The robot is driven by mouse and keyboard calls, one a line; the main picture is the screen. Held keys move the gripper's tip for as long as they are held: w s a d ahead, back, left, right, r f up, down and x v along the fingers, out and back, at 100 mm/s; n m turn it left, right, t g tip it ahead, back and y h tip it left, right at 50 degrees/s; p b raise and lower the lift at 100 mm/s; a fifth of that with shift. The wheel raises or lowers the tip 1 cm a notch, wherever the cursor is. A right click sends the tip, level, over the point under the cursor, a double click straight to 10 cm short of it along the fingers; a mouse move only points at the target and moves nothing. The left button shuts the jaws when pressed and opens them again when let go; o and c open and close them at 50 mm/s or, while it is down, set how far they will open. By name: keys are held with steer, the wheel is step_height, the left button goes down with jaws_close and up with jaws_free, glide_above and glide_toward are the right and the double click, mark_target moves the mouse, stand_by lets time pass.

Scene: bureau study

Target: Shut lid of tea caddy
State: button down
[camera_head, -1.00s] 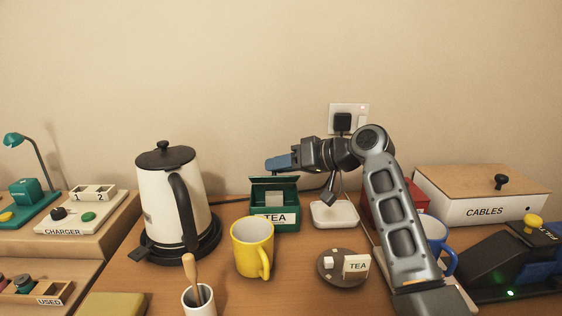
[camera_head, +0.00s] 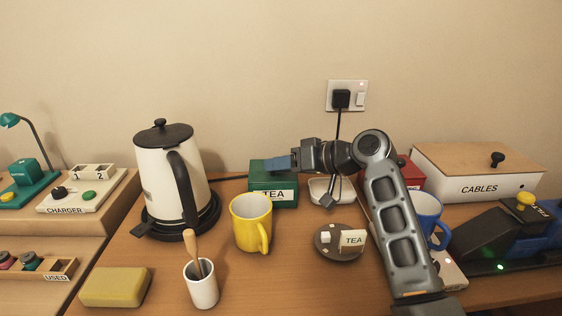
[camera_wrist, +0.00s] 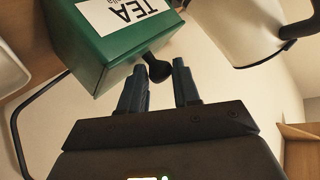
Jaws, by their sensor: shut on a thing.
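The green tea caddy (camera_head: 260,182) stands at the back of the desk with its white TEA label facing front. Its lid (camera_head: 258,167) lies down over the box, and the inside no longer shows. My gripper (camera_head: 280,163) is at the lid's top right, its blue fingers partly covering the lid. In the wrist view the caddy (camera_wrist: 112,47) appears upside down. There my gripper (camera_wrist: 160,82) has its fingers on either side of the black lid knob (camera_wrist: 157,70) and is shut on it. The fingers hide the knob in the head view.
A yellow mug (camera_head: 250,222) stands just in front of the caddy. A white kettle (camera_head: 165,168) is to the left. A round brown coaster (camera_head: 335,243) with a TEA card is front right. A red box (camera_head: 410,174) and the CABLES box (camera_head: 480,172) are at right.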

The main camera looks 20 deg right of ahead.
steer(key=shift+s+a+f, duration=0.15)
steer(key=shift+s+f, duration=0.05)
steer(key=shift+f, duration=0.6)
steer(key=c, duration=0.8)
jaws_free()
steer(key=shift+s, duration=0.1)
steer(key=shift+s+d+r, duration=0.15)
steer(key=shift+d, duration=0.15)
steer(key=v, duration=0.2)
steer(key=r+v, duration=0.1)
steer(key=v, duration=0.4)
steer(key=shift+r, duration=0.35)
steer(key=shift+r, duration=0.1)
